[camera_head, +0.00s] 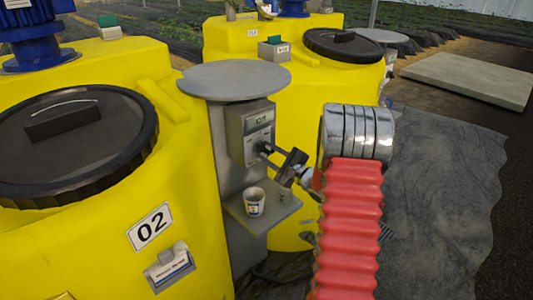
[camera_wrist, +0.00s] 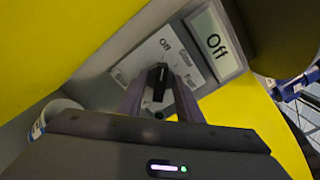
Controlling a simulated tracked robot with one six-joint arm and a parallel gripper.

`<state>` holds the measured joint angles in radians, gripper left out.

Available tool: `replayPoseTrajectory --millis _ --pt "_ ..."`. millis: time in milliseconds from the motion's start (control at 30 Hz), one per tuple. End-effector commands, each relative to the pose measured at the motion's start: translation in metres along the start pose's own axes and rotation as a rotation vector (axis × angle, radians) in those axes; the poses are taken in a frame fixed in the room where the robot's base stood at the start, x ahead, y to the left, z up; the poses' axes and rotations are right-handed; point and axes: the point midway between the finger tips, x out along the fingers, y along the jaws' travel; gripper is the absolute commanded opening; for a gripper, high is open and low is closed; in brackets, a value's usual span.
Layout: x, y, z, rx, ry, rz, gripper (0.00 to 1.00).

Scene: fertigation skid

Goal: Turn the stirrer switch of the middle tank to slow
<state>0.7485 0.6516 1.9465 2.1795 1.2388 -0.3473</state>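The grey control box (camera_head: 250,132) is mounted on a grey post beside the yellow tank marked 02 (camera_head: 180,205). In the wrist view, its black switch knob (camera_wrist: 157,77) sits on a light plate with the words Off, Slow and Fast. The knob points toward Off, and the display (camera_wrist: 215,42) reads Off. My gripper (camera_head: 268,150) is at the front of the box. In the wrist view, the fingers of my gripper (camera_wrist: 160,88) stand on either side of the knob with a gap at each side. The knob's lower part is partly hidden.
A cup (camera_head: 254,201) stands on the small grey shelf (camera_head: 262,218) below the box; it also shows in the wrist view (camera_wrist: 62,108). A round grey plate (camera_head: 234,80) overhangs the box. Another yellow tank (camera_head: 300,100) stands behind. Free floor lies to the right.

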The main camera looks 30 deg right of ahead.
Motion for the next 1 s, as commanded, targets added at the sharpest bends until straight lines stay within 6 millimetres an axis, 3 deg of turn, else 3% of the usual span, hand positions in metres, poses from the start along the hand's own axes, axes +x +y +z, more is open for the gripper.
replayPoseTrajectory --millis 267,733,1000 --pt "0.0016 0.0001 -0.0002 0.000 0.001 0.000 0.32" --pt "0.0011 0.0002 -0.0004 0.000 0.001 0.001 0.01" --pt "0.0013 0.0017 0.0005 0.003 0.000 0.002 0.00"
